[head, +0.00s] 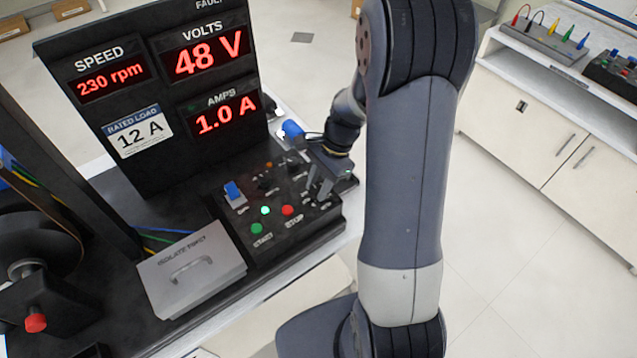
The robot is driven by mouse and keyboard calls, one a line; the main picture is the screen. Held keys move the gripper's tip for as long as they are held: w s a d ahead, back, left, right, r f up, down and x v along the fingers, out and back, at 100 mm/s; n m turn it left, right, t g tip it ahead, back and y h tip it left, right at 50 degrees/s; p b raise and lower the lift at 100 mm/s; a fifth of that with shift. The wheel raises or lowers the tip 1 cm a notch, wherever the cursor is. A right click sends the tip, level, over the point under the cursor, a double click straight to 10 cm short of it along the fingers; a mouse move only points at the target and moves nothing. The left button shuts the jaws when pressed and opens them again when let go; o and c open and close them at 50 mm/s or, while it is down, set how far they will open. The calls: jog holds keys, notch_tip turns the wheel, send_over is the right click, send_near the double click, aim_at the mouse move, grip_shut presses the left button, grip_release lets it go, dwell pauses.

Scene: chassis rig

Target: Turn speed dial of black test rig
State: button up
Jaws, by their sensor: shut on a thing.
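The black test rig has an upright display board (155,165) and a sloped control panel (300,232) in front of it. The speed readout (110,83) shows 230 rpm. The volts readout (203,54) shows 48 V and the amps readout (222,114) shows 1.0 A. My gripper (319,194) is at the right part of the panel, fingers down and shut on a small control there, the speed dial. The fingers largely hide the dial, so its pointer and marks cannot be read.
The panel also has a blue switch (233,190), a lit green lamp (265,210), a green start button (257,228) and a red stop button (288,210). A grey lidded box (190,275) sits left of it. A red knob (36,323) is at lower left.

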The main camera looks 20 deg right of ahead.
dwell(0.4)
jog(key=o, duration=1)
jog(key=v, duration=1)
jog(key=shift+d+r+b, duration=0.15)
jog(key=shift+r+b, duration=0.15)
jog(key=shift+r, duration=0.1)
jog(key=shift+f, duration=0.15)
jog(key=x, duration=1)
jog(key=shift+a+f+p, duration=0.2)
jog(key=shift+f+p, duration=0.1)
jog(key=shift+f, duration=0.05)
jog(key=shift+n, duration=0.3)
